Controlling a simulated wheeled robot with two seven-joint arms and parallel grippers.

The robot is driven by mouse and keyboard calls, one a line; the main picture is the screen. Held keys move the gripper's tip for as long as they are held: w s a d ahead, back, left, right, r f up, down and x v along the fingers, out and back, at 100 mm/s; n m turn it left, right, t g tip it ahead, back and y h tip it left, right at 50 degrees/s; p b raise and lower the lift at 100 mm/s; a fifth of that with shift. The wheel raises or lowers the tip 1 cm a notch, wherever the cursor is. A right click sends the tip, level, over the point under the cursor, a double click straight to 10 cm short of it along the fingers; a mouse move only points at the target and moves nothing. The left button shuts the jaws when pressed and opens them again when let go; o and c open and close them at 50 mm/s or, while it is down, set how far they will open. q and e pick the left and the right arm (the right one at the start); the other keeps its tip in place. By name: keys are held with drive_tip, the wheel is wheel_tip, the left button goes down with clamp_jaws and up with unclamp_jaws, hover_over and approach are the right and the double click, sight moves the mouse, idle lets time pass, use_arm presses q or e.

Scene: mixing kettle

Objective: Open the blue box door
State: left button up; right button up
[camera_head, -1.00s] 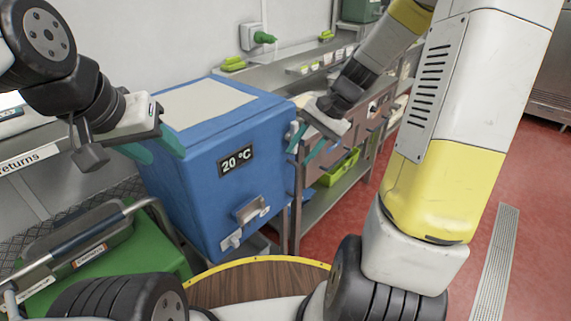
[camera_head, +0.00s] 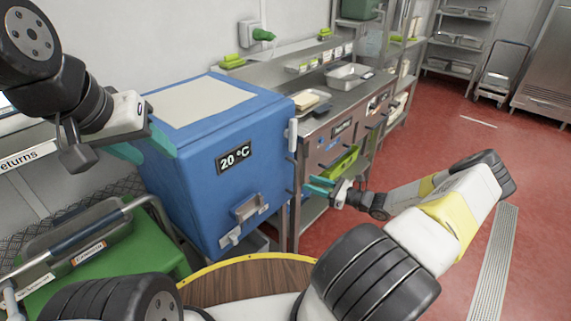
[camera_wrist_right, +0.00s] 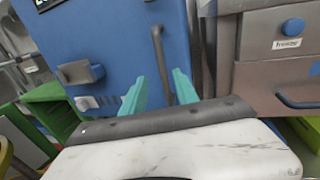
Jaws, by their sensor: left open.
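The blue box (camera_head: 190,190) with a "20 °C" label stands left of centre; its front shows a grey metal latch (camera_head: 247,209). The box also fills the upper left of the right wrist view (camera_wrist_right: 110,40). There a dark upright bar handle (camera_wrist_right: 158,50) at its right edge appears between my right fingers, apparently beyond them; contact cannot be told. My right gripper (camera_head: 319,186) is open, right of the box's front edge. My left gripper (camera_head: 143,146) is open and empty by the box's upper left edge.
A steel counter with drawers (camera_head: 340,130) stands right of the box, holding trays. A green bin (camera_head: 342,162) sits on it below. A green cart (camera_head: 110,265) is at lower left. Red floor (camera_head: 480,165) is open to the right.

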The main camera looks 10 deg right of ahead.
hover_over(295, 192)
drive_tip(key=shift+w+d+f+m+t, duration=0.1)
drive_tip(key=shift+w+f+m+t, duration=0.2)
drive_tip(key=shift+w, duration=0.15)
drive_tip(key=shift+c, duration=0.5)
clamp_jaws()
idle(1.0)
